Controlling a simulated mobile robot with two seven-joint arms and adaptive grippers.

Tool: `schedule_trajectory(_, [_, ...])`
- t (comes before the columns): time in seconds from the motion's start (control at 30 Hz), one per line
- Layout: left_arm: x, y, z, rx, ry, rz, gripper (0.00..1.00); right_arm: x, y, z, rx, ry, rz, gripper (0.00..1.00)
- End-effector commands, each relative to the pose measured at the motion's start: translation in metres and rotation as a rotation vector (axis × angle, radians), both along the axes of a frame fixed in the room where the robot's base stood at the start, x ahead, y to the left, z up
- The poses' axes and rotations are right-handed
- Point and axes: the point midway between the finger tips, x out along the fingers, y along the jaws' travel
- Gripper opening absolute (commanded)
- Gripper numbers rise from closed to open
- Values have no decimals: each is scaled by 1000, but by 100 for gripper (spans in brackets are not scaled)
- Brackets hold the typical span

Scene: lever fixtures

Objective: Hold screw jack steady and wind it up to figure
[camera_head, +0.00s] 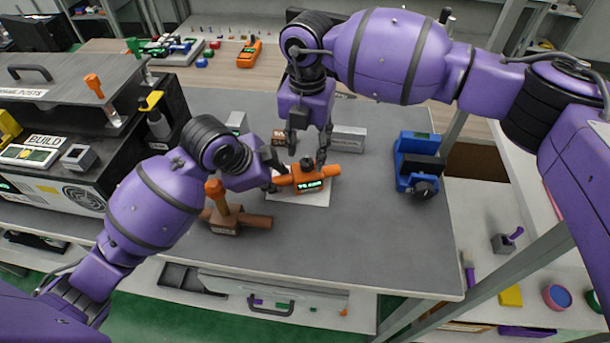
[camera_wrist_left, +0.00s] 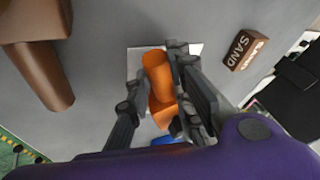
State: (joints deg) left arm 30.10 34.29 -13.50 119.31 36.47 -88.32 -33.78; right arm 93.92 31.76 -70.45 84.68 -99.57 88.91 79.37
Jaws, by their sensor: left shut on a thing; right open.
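The orange screw jack (camera_head: 312,184) lies on a white sheet (camera_head: 318,200) on the grey table, with a green-lit display on its front whose digits are too small to read surely. A dark knob (camera_head: 307,163) stands on its top. My left gripper (camera_head: 270,181) is shut on the jack's left end. In the left wrist view the jack's orange barrel (camera_wrist_left: 157,70) shows between the fingers of my left gripper (camera_wrist_left: 160,100). My right gripper (camera_head: 307,153) points down over the jack, open, its fingertips near the knob; I cannot tell whether they touch it.
A small block marked SAND (camera_wrist_left: 244,50) and a grey block (camera_head: 348,139) lie behind. A blue device (camera_head: 417,163) stands at right. The table's front middle is clear.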

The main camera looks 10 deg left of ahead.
Motion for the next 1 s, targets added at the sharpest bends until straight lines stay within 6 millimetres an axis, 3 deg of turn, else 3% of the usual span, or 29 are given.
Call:
schedule_trajectory(0.17, [-1, 0, -3, 2, 6, 0, 0, 1, 0, 19, 2, -3, 0, 42])
schedule_trajectory(0.6, [-1, 0, -3, 1, 6, 0, 0, -1, 0, 105, 1, -2, 0, 42])
schedule_trajectory(0.8, [-1, 0, -3, 1, 6, 0, 0, -1, 0, 119, 0, -1, 0, 42])
schedule_trajectory(1.0, [-1, 0, -3, 1, 6, 0, 0, -1, 0, 120, 0, 0, 0, 42])
